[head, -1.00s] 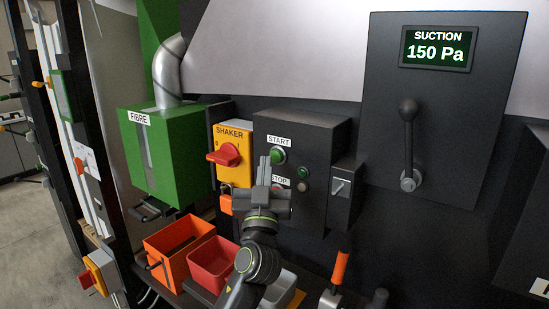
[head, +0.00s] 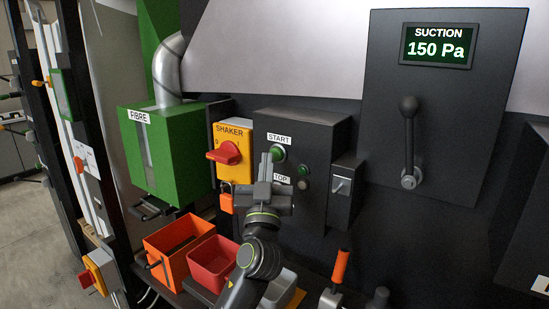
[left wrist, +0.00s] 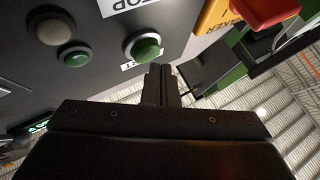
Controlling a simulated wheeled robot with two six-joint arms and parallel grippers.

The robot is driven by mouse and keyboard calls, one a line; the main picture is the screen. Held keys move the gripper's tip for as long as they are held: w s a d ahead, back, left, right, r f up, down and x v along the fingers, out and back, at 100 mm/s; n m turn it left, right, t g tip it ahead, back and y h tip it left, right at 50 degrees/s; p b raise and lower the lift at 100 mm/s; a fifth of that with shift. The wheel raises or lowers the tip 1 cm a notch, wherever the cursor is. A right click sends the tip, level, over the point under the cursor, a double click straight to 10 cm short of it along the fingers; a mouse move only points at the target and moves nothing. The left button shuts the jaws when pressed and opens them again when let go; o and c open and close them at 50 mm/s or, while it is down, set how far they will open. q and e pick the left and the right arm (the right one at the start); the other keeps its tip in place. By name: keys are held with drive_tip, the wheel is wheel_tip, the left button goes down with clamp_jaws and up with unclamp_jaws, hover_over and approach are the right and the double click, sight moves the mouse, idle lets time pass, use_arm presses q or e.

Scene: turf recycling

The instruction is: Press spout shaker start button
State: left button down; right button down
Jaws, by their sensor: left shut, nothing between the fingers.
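The green start button (head: 278,153) sits under the START label (head: 279,140) on the dark control box (head: 318,135). In the left wrist view the green button (left wrist: 143,47) shows in its pale ring, just beyond the fingers. My left gripper (head: 266,158) is shut and empty, its fingertips close to the button's left side in the head view. I cannot tell whether they touch it. The STOP label (head: 282,180) is partly hidden behind my gripper, and the stop button is hidden. My right gripper is not in view.
A yellow shaker switch with a red knob (head: 229,152) stands left of the box. A small green lamp (head: 303,171) and a side lever box (head: 342,190) are at its right. Orange (head: 165,238) and red bins (head: 211,262) stand below. A suction lever (head: 408,140) is farther right.

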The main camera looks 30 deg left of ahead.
use_arm(q)
drive_tip(key=shift+w, duration=0.2)
drive_tip(key=shift+w+d+b, duration=0.1)
drive_tip(key=shift+w+b, duration=0.3)
idle(0.6)
drive_tip(key=shift+s, duration=0.15)
idle(0.3)
drive_tip(key=shift+s, duration=0.7)
drive_tip(key=shift+s, duration=0.1)
drive_tip(key=shift+s+a+p, duration=0.15)
drive_tip(key=shift+s+p, duration=0.15)
drive_tip(key=shift+s, duration=0.9)
drive_tip(key=shift+s+a+p, duration=0.15)
drive_tip(key=shift+s+p, duration=0.1)
drive_tip(key=shift+s, duration=0.95)
drive_tip(key=shift+f, duration=0.15)
